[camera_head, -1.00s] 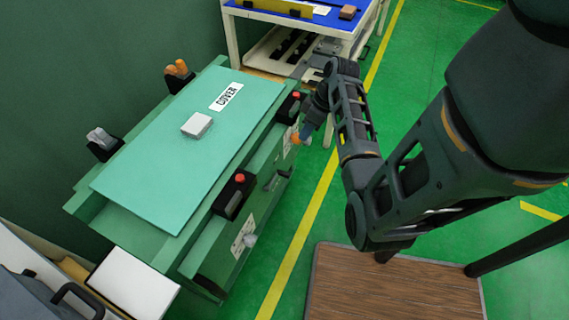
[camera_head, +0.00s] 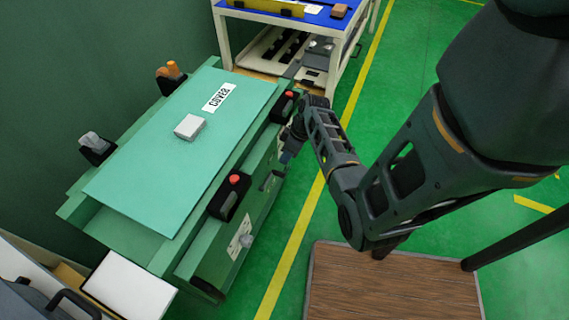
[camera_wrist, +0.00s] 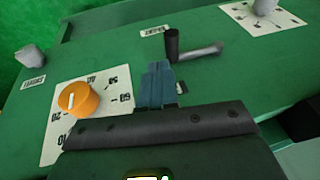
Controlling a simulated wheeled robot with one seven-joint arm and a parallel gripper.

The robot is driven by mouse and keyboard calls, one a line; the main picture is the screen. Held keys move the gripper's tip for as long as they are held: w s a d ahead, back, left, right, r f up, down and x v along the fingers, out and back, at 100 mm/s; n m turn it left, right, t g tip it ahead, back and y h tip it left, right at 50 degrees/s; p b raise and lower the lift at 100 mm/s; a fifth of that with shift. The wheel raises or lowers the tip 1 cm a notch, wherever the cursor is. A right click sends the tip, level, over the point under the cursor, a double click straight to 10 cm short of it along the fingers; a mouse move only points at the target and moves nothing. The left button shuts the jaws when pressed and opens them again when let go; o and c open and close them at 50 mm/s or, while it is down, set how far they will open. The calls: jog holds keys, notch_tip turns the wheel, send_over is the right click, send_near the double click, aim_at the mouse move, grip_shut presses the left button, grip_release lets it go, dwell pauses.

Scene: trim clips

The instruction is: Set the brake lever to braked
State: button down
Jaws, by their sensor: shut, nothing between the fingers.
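A lever with a dark upright post and a grey bar (camera_wrist: 200,51) is on the green panel in the wrist view, beside a small white label too blurred to read. It also shows on the green cabinet's front in the head view as a dark grey handle (camera_head: 268,183). My gripper (camera_wrist: 155,72) is shut and empty, its blue fingertips just short of the lever post; I cannot tell if they touch. In the head view my gripper (camera_head: 287,155) is close to the cabinet front, up and right of the handle.
An orange knob (camera_wrist: 77,99) on a numbered plate sits left of the fingers. Grey knobs stand at far left (camera_wrist: 30,56) and upper right (camera_wrist: 265,6). Red-button boxes (camera_head: 232,190) line the cabinet edge. A cover (camera_head: 165,150) lies on top.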

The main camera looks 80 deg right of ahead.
jog(key=shift+w+a+f, duration=0.15)
jog(key=shift+a+f, duration=0.65)
jog(key=shift+f, duration=0.3)
jog(key=shift+d+f, duration=0.1)
jog(key=shift+f, duration=0.05)
